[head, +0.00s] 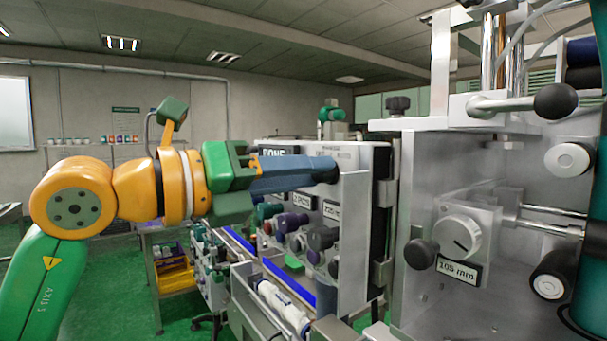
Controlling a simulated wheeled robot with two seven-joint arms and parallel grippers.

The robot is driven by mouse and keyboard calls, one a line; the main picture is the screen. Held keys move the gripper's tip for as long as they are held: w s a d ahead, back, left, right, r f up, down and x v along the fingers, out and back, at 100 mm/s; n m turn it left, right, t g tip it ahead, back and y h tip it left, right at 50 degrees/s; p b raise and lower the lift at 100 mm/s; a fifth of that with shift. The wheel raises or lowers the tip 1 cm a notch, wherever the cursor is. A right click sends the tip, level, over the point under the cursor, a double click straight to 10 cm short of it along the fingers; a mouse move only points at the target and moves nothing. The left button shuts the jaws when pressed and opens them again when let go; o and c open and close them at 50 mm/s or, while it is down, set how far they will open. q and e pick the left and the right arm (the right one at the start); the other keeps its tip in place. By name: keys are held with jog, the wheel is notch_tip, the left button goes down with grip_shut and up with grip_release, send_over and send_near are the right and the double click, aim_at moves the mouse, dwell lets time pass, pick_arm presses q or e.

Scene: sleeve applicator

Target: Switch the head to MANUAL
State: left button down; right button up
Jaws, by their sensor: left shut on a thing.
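My left gripper (322,170) reaches in from the left with its blue-grey fingers pointing right. It is shut on a dark knob (331,172) at the upper part of a grey control panel (352,215). The fingers cover most of the knob, so its pointer setting cannot be read. Small lettering beside it on the panel is too small to read surely. A "DONE" label (275,152) stands behind the gripper. My right gripper is not in view.
The applicator's steel housing (405,130) stands close on the right, with a round dial (458,236) above a "105 mm" label (457,270) and black ball knobs (421,254). Several coloured knobs (290,224) sit below my gripper. The green floor (110,285) is open at left.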

pick_arm(q)
jog(key=c, duration=0.6)
grip_release()
jog(key=shift+d, duration=0.1)
